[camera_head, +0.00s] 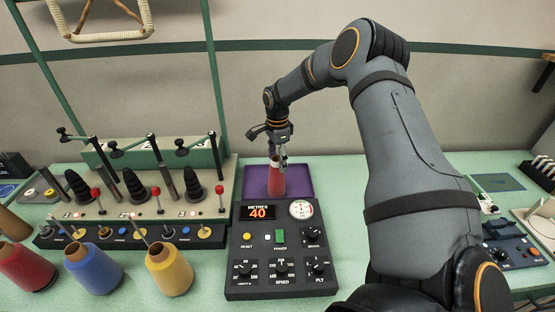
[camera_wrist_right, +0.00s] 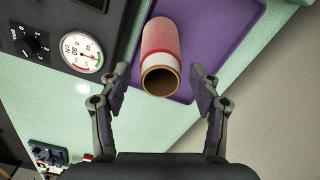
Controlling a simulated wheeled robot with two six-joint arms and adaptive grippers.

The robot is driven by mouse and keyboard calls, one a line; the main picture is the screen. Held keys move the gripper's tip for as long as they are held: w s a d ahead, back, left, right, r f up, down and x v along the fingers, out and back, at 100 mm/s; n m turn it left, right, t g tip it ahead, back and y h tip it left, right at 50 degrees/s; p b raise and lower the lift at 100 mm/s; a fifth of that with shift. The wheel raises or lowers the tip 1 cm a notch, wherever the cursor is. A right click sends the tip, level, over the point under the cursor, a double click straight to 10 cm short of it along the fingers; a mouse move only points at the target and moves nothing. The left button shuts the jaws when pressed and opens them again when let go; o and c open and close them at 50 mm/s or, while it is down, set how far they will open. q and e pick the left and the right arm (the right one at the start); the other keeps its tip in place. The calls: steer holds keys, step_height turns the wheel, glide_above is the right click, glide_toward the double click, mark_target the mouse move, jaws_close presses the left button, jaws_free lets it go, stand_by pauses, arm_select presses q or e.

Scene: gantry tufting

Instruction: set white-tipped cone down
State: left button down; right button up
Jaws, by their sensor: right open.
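The white-tipped cone (camera_head: 277,178) is red with a white band at its top. It stands upright on the purple mat (camera_head: 304,181) behind the control box. In the right wrist view the cone (camera_wrist_right: 162,40) shows its hollow brown core facing the camera, with the purple mat (camera_wrist_right: 225,35) around it. My right gripper (camera_head: 280,157) is above and around the cone's top in the head view. In the right wrist view my right gripper (camera_wrist_right: 160,85) is open, its fingers apart on either side of the cone, with gaps between. My left gripper is not in view.
A black control box (camera_head: 272,262) reading 40 stands in front of the mat. Red (camera_head: 27,268), blue (camera_head: 95,270) and yellow (camera_head: 170,270) cones stand at the front left. A spindle rack (camera_head: 130,207) stands left of the mat. Bare green table shows right of the mat.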

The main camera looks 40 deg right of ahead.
steer(key=shift+r+p, duration=0.3)
steer(key=shift+p, duration=0.05)
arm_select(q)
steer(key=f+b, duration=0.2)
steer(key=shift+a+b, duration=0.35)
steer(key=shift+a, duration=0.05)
arm_select(e)
step_height(320, 180, up, 12)
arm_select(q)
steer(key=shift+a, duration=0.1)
arm_select(e)
steer(key=shift+f, duration=0.25)
